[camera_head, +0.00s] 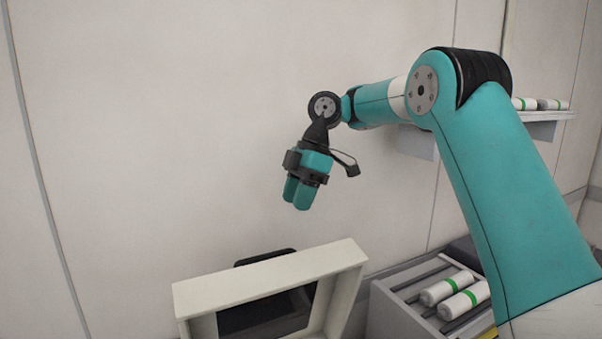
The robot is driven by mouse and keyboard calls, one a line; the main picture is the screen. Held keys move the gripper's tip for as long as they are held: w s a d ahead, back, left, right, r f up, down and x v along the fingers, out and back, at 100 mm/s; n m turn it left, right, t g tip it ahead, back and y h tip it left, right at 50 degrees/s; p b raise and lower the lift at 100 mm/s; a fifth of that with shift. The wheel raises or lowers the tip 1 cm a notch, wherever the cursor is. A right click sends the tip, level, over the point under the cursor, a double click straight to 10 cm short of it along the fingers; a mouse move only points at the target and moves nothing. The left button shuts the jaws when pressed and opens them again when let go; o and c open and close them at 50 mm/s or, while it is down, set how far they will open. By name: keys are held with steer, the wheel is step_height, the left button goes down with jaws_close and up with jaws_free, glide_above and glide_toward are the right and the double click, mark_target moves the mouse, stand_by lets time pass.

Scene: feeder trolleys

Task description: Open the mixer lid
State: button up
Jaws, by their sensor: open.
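My gripper (298,195) hangs from my teal arm in the upper middle of the view, pointing down. Its jaws are open and nothing shows between them. Below it, at the bottom edge, is a cream box-like frame (270,282) around a dark recessed panel (266,315), which looks like the mixer. A black rounded bar (264,256) shows behind its top edge and may be a handle. The gripper is well above the frame and apart from it. The lower part of the frame is cut off, and I cannot tell which part is the lid.
A grey rack (392,312) right of the frame holds white cylinders with green bands (447,287). A shelf (548,116) at the upper right carries similar cylinders, partly hidden by my arm. A pale wall (150,130) stands behind. The space left of my gripper looks clear.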

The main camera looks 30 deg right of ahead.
steer(key=p+v, duration=0.1)
steer(key=v, duration=0.1)
steer(key=shift+d+r, duration=0.1)
steer(key=shift+r, duration=0.15)
